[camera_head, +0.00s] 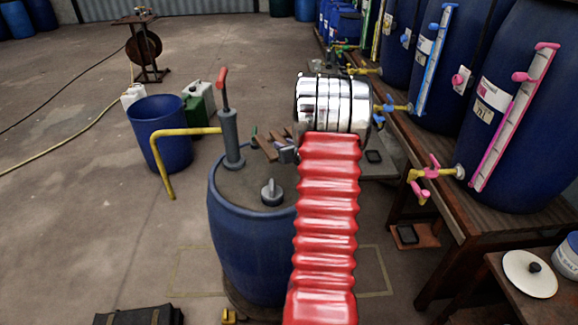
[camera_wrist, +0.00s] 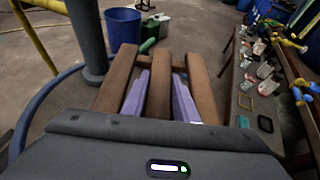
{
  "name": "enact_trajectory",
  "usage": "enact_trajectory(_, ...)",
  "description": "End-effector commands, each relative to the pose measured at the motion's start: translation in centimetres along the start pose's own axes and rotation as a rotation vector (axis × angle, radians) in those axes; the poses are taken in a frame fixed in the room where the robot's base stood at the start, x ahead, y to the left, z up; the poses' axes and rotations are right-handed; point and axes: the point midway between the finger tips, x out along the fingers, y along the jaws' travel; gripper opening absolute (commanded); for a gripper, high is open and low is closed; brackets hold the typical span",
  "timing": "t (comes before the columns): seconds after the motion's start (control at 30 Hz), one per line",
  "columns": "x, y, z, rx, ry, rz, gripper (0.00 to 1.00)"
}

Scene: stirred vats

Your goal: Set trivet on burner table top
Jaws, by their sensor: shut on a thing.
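The trivet (camera_wrist: 121,76) is a brown wooden piece with three parallel slats and a crosspiece at the far end. My gripper (camera_wrist: 160,82) is shut on its middle slat, with one purple finger on each side of it. I cannot tell which surface is the burner table top.
A blue barrel (camera_head: 245,240) with a grey hand pump (camera_head: 231,138) and yellow spout stands close on the left. A blue tub (camera_head: 163,150) stands beyond. A wooden bench (camera_head: 455,213) with blue vats and taps runs along the right. A lower table (camera_head: 490,262) holds a white lid.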

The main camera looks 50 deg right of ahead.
Motion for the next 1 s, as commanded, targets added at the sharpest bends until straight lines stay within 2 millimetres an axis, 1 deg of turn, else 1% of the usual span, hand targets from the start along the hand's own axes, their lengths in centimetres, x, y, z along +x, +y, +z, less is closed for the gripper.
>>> enact_trajectory(0.07, 0.0, 0.0, -0.1, 0.0, -0.001, 0.0, 0.0)
enact_trajectory(0.17, 0.3, 0.0, -0.8, 0.002, 0.0, 0.0, 0.0)
enact_trajectory(0.4, 1.7, 0.0, -4.2, 0.003, 0.001, 0.001, 0.0)
enact_trajectory(0.5, 2.1, 0.0, -5.3, 0.002, 0.001, 0.0, 0.0)
enact_trajectory(0.6, 2.4, 0.0, -5.7, 0.001, -0.001, 0.0, 0.0)
enact_trajectory(0.9, 2.4, 0.0, -5.8, 0.0, -0.001, 0.0, 0.0)
enact_trajectory(1.0, 2.6, 0.0, -6.4, 0.001, 0.0, 0.0, 0.0)
